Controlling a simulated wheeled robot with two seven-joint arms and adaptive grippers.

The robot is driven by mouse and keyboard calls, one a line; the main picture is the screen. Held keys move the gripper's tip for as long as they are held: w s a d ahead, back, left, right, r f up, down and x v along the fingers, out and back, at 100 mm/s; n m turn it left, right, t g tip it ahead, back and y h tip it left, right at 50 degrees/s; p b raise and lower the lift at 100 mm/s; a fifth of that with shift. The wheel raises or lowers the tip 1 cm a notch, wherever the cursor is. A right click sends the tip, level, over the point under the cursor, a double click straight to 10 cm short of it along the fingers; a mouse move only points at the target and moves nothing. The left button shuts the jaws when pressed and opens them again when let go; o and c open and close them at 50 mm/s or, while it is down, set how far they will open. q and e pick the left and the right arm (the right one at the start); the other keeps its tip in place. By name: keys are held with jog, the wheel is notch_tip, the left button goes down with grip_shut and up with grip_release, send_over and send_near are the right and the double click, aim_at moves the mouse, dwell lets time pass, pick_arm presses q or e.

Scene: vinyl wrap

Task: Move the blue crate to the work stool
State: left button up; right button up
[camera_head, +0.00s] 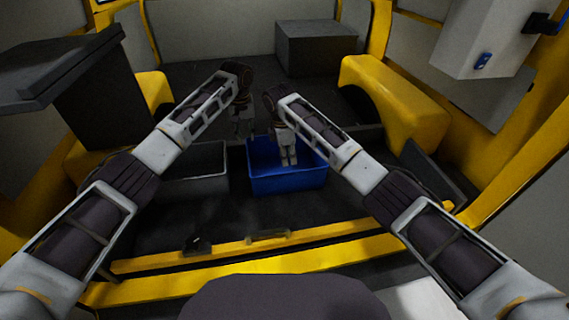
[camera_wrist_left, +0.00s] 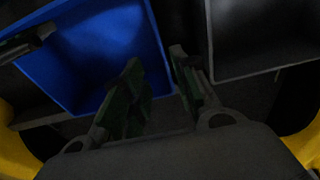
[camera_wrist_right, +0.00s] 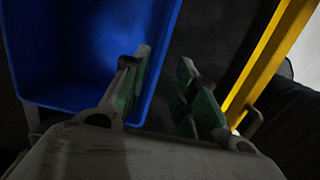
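The blue crate (camera_head: 290,183) sits upright on the dark van floor, right of a grey crate. My left gripper (camera_head: 242,134) is open near the blue crate's left side. In the left wrist view its fingers (camera_wrist_left: 160,75) lie on either side of the line of a blue wall (camera_wrist_left: 158,45); contact is unclear. My right gripper (camera_head: 288,161) is open above the crate. In the right wrist view its fingers (camera_wrist_right: 163,70) lie on either side of another blue wall (camera_wrist_right: 165,45). I cannot tell for certain which object is the work stool.
The grey crate (camera_head: 196,172) stands left of the blue one. A dark flat-topped stand (camera_head: 90,92) is at the left, and a grey box (camera_head: 316,50) at the back. Yellow wheel-arch covers (camera_head: 400,102) flank the floor. A yellow sill (camera_head: 260,248) crosses the front.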

aim_at(291, 192)
pick_arm(q)
jog(key=shift+s+r, duration=0.1)
jog(key=shift+r, duration=0.05)
pick_arm(e)
jog(key=shift+s+r, duration=0.1)
